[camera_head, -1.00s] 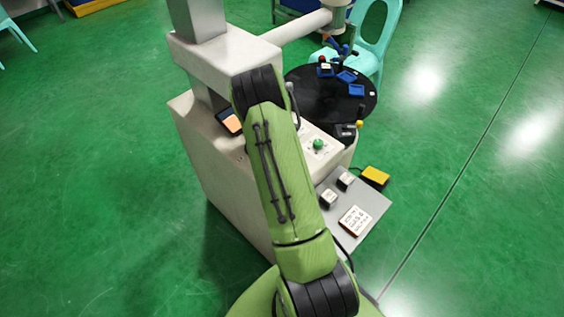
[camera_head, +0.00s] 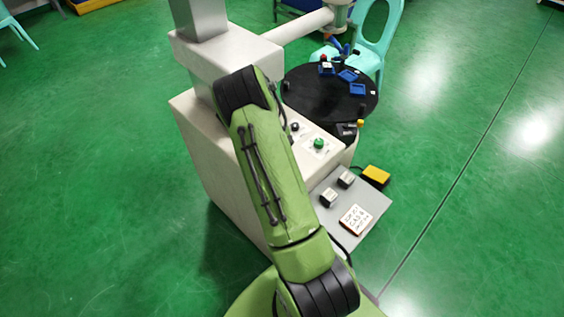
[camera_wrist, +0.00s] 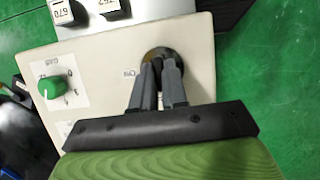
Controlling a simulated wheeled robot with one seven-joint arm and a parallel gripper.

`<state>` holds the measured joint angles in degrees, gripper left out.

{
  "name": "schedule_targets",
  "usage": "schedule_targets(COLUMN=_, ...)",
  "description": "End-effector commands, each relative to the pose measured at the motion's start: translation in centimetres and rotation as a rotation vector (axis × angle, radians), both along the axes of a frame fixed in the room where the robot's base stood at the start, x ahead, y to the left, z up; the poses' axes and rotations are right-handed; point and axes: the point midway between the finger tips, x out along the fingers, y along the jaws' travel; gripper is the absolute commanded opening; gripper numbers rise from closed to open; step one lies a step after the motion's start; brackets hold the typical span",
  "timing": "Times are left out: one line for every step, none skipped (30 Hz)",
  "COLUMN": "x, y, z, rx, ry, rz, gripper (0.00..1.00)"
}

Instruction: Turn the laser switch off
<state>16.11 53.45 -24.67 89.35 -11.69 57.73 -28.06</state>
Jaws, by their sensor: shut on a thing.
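A dark round switch with a brassy base (camera_wrist: 158,53) sits on the pale panel (camera_wrist: 105,65), with a small printed label beside it. My gripper (camera_wrist: 163,72) is over it in the wrist view, its two grey fingers closed around the switch's dark raised part. The fingers hide most of that part, so I cannot tell which way the switch is turned. In the head view my green arm hides both the gripper and this switch.
A green knob (camera_head: 318,143) is on the same panel, and it also shows in the wrist view (camera_wrist: 52,87). White-topped blocks stand on a grey plate (camera_head: 362,193). A yellow pedal (camera_head: 376,175) and a black round table (camera_head: 310,95) are near.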

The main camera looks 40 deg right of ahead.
Motion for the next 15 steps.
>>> schedule_targets(x=-0.31, y=0.27, z=-0.49, rx=0.011, ry=0.011, rz=0.003, gripper=0.0)
schedule_targets(x=-0.32, y=0.27, z=-0.49, rx=0.011, ry=0.012, rz=0.003, gripper=0.16)
schedule_targets(x=-0.32, y=0.28, z=-0.49, rx=0.011, ry=0.012, rz=0.003, gripper=0.22)
schedule_targets(x=-0.32, y=0.27, z=-0.49, rx=0.011, ry=0.012, rz=0.003, gripper=0.27)
schedule_targets(x=-0.31, y=0.26, z=-0.49, rx=0.011, ry=0.011, rz=0.003, gripper=0.31)
schedule_targets(x=-0.29, y=0.24, z=-0.47, rx=0.01, ry=0.01, rz=0.002, gripper=0.37)
schedule_targets(x=-0.26, y=0.23, z=-0.44, rx=0.009, ry=0.01, rz=0.002, gripper=0.38)
schedule_targets(x=-0.25, y=0.2, z=-0.4, rx=0.008, ry=0.009, rz=0.002, gripper=0.38)
schedule_targets(x=-0.22, y=0.18, z=-0.36, rx=0.008, ry=0.008, rz=0.002, gripper=0.38)
schedule_targets(x=-0.21, y=0.17, z=-0.33, rx=0.007, ry=0.007, rz=0.001, gripper=0.38)
schedule_targets(x=-0.19, y=0.16, z=-0.31, rx=0.007, ry=0.007, rz=0.001, gripper=0.38)
schedule_targets(x=-0.17, y=0.14, z=-0.28, rx=0.007, ry=0.006, rz=0.001, gripper=0.38)
schedule_targets(x=-0.15, y=0.14, z=-0.25, rx=0.006, ry=0.006, rz=0.001, gripper=0.38)
schedule_targets(x=-0.13, y=0.13, z=-0.2, rx=0.006, ry=0.005, rz=0.001, gripper=0.38)
schedule_targets(x=-0.04, y=0.12, z=-0.02, rx=0.005, ry=0.005, rz=0.001, gripper=0.38)
